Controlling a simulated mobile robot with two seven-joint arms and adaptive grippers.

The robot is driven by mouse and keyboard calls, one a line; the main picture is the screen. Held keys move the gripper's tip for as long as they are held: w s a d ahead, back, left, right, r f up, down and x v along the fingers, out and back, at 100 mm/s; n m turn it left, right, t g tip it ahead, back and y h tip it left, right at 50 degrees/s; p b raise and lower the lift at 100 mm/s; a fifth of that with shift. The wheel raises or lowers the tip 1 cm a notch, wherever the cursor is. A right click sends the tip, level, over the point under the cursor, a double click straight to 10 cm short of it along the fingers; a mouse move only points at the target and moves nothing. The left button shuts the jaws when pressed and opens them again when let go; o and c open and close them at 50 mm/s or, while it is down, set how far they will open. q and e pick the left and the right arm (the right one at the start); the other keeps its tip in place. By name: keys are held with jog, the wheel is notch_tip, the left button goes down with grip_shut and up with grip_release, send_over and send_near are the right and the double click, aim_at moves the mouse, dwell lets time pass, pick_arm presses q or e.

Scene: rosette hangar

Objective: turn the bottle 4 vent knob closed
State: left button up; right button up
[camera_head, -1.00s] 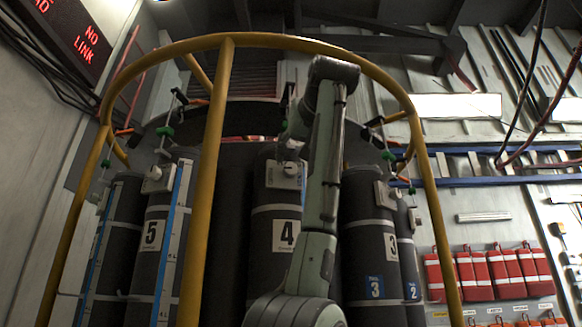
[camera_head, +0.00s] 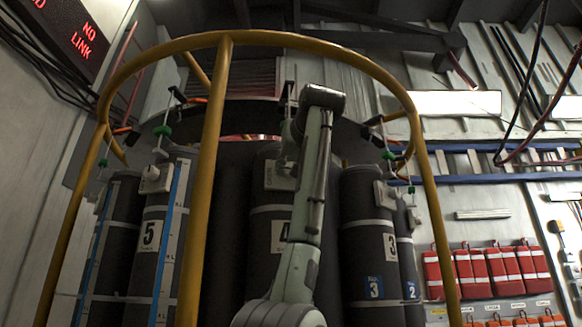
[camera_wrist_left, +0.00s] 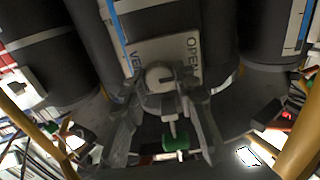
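Bottle 4 (camera_head: 268,225) is a dark cylinder in the middle of the head view, with its number label partly behind my left arm. In the left wrist view its pale valve plate (camera_wrist_left: 185,48) carries lettering that reads OPEN on one side and seems to read VENT on the other. The round grey vent knob (camera_wrist_left: 160,78) sits at the plate's lower edge. My left gripper (camera_wrist_left: 168,112) has its fingers spread, one on each side of the knob; contact cannot be made out. In the head view the left gripper (camera_head: 289,140) is mostly hidden by my arm. My right gripper is not in view.
A yellow guard rail (camera_head: 214,150) rings the bottles. Bottle 5 (camera_head: 146,262) stands left and bottle 3 (camera_head: 372,270) right. A green fitting (camera_wrist_left: 176,144) lies between the fingers in the wrist view. Red packs (camera_head: 487,275) hang on the right wall.

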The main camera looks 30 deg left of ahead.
pick_arm(q)
grip_shut()
jog(key=m, duration=0.9)
jog(key=shift+r, duration=0.1)
jog(key=m, duration=0.4)
jog(key=shift+m, duration=2.5)
